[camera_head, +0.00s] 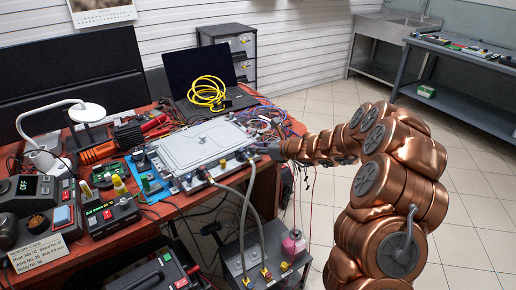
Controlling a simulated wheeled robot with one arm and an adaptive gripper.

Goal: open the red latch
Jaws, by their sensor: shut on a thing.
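A grey rectangular plate unit (203,146) lies on the wooden table, with several small fittings along its front edge. My gripper (259,149) reaches in from the right, low at the plate's right front corner. Its fingers are shut on a small part there, which I take to be the red latch. The fingers cover this part, so its colour and its angle cannot be made out. Grey hoses (246,205) run from the plate's front edge down to a dark unit (262,250) with yellow and red fittings.
A laptop (200,70) with a coiled yellow cable (207,92) stands behind the plate. Tangled wires (268,116) lie close behind my gripper. Test devices (108,212) crowd the table's left side. The tiled floor (470,215) at right is clear beyond my arm.

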